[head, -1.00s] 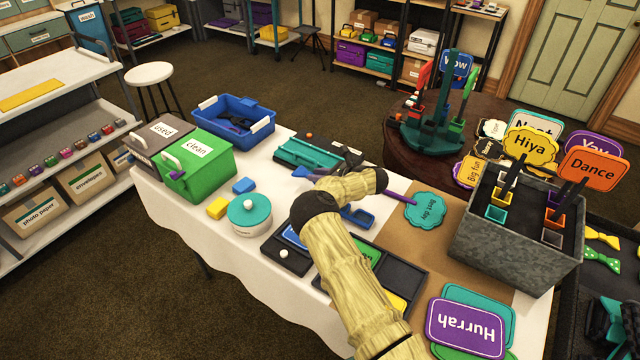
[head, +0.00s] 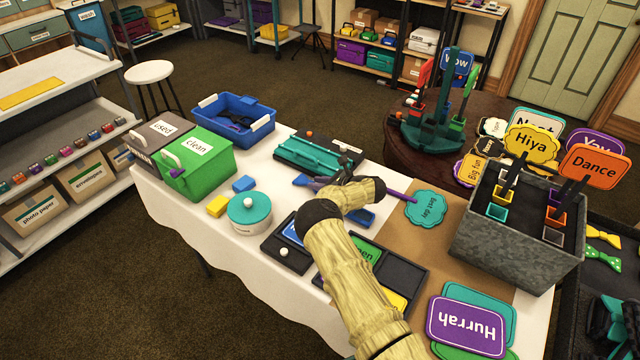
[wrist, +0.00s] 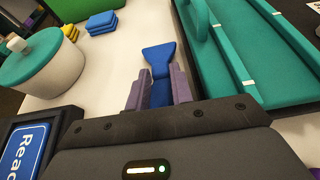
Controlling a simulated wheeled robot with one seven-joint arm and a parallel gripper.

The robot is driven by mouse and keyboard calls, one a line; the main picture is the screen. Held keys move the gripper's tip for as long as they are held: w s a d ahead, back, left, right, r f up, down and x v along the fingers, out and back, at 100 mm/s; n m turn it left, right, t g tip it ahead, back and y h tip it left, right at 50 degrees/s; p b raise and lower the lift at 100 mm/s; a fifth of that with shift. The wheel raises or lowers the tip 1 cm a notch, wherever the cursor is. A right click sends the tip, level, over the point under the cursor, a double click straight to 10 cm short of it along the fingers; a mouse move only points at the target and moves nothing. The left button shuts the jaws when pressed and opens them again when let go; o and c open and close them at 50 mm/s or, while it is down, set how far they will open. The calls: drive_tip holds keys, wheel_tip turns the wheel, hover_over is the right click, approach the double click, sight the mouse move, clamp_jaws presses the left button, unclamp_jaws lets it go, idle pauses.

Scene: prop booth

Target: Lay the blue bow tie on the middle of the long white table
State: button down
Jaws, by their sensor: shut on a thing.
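The blue bow tie (head: 301,180) shows in the head view at the tip of my gripper (head: 314,184), over the middle part of the long white table (head: 262,171). In the wrist view the bow tie (wrist: 158,58) is pinched between the two purple-grey fingers of my gripper (wrist: 157,84). One flared end points away from the gripper; the near part is partly hidden by the fingers. White tabletop (wrist: 118,62) shows around it. The bow tie is very close to the table surface; I cannot tell whether it touches.
A round white pot with a teal lid (head: 250,210) and blue and yellow blocks (head: 217,206) stand to the left. A dark sorting tray (head: 282,262) lies in front. Bare cloth lies between them.

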drive_tip(key=shift+f, duration=0.2)
drive_tip(key=c, duration=1.2)
unclamp_jaws()
drive_tip(key=shift+s+f, duration=0.1)
drive_tip(key=shift+c, duration=0.2)
drive_tip(key=shift+r+p, duration=0.4)
drive_tip(key=shift+r, duration=0.05)
drive_tip(key=shift+d+r, duration=0.2)
drive_tip(key=v, duration=1.1)
drive_tip(key=shift+s+d+r, duration=0.15)
drive_tip(key=shift+s+d, duration=0.05)
